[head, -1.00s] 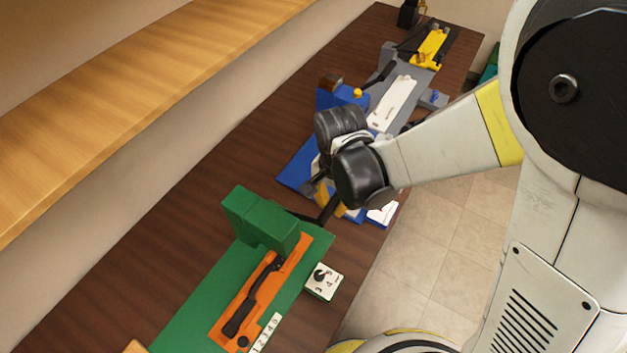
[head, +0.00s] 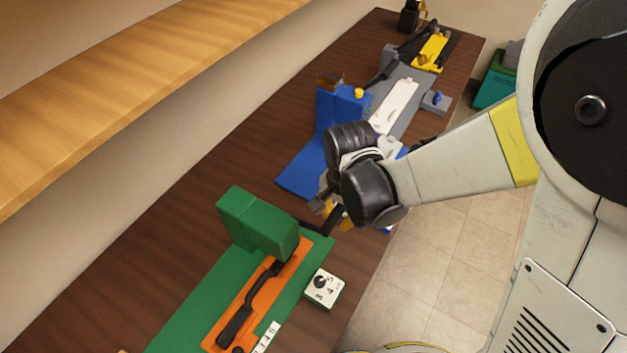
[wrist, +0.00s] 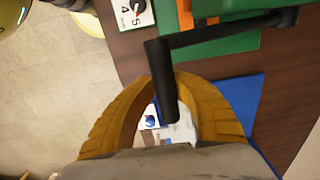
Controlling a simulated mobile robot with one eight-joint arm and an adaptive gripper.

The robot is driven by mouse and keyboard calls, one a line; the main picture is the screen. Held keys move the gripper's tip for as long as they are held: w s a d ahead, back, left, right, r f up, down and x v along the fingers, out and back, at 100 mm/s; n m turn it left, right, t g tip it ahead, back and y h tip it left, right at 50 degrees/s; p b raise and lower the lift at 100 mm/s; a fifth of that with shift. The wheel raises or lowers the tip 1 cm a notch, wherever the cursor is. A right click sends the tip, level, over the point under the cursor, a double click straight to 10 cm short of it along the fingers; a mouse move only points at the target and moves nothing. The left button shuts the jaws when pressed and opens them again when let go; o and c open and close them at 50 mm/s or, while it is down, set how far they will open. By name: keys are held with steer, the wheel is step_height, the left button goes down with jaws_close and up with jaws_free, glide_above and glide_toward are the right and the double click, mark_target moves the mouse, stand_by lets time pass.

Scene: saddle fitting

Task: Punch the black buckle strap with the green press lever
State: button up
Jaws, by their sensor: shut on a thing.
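The green press (head: 258,222) stands on a green base at the near part of the bench. Its black lever (head: 313,227) sticks out to the right, and its handle also shows in the wrist view (wrist: 163,82). My gripper (head: 330,212) is at the lever's end, with its yellow fingers on either side of the handle in the wrist view; it is shut on the handle. The black buckle strap (head: 247,306) lies in an orange holder (head: 281,282) on the base, its far end running under the press head. The contact faces of the fingers are hidden.
A white dial box (head: 322,287) sits right of the orange holder. A blue station (head: 341,108) stands behind my gripper, with grey and yellow stations farther back. A wooden shelf (head: 130,80) runs along the left. The floor is open to the right.

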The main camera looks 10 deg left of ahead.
step_height(320, 180, down, 5)
steer(key=b, duration=0.4)
steer(key=shift+d+f+b, duration=0.1)
steer(key=shift+f+b, duration=0.1)
steer(key=shift+b, duration=0.2)
steer(key=shift+s+f, duration=0.1)
stand_by(0.3)
steer(key=shift+s+d+f+b, duration=0.1)
steer(key=shift+d+f+b, duration=0.15)
steer(key=shift+f+b, duration=1)
steer(key=shift+s+d+f+b, duration=0.1)
steer(key=shift+d+f+b, duration=0.1)
steer(key=shift+f+b, duration=1.05)
steer(key=shift+d+f+b, duration=0.1)
steer(key=shift+f+b, duration=0.55)
steer(key=shift+b, duration=0.05)
